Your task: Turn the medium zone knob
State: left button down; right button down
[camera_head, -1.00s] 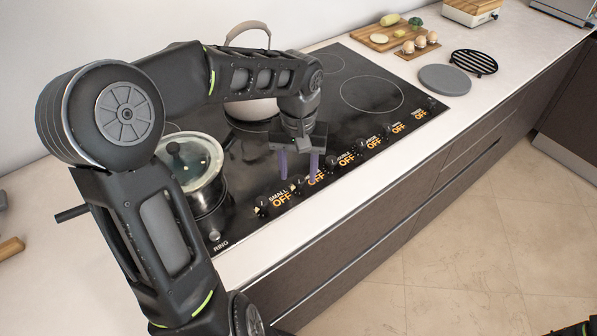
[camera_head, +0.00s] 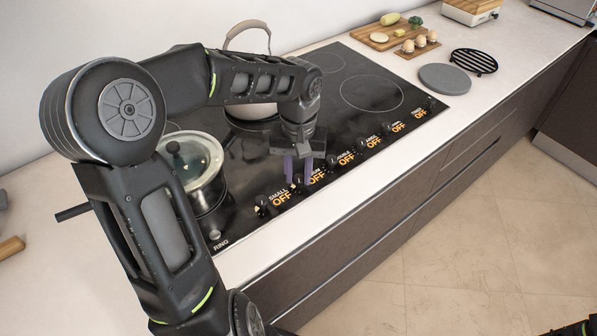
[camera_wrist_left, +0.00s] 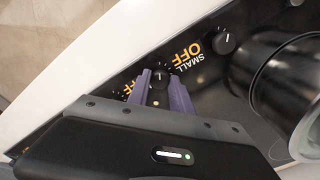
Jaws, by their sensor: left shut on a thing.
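The medium zone knob (camera_wrist_left: 160,77) is a small black knob with a light mark, the one beyond the SMALL label on the hob's front strip. My left gripper (camera_head: 298,179) reaches down over it, its two purple fingers on either side. In the left wrist view my left gripper (camera_wrist_left: 161,83) is shut on this knob. In the head view the knob is mostly hidden by the fingers. An orange OFF display (camera_head: 317,180) shows beside it; the label above is partly covered.
The small zone knob (camera_head: 262,203) sits close by on the left, with more knobs along the strip to the right. A lidded pot (camera_head: 203,180) stands left of the gripper and a kettle-like pot (camera_head: 250,110) behind the forearm. The right burners are clear.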

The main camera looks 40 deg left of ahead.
pick_arm(q)
jog(key=shift+m, duration=0.5)
jog(key=m+p, duration=0.1)
jog(key=m, duration=0.3)
jog(key=shift+r, duration=0.1)
jog(key=m+p, duration=0.1)
jog(key=m, duration=0.5)
jog(key=shift+m, duration=0.4)
jog(key=m+p, duration=0.2)
jog(key=m, duration=0.4)
jog(key=m+p, duration=0.2)
jog(key=m, duration=0.4)
jog(key=c, duration=1.1)
grip_release()
jog(key=shift+c, duration=0.2)
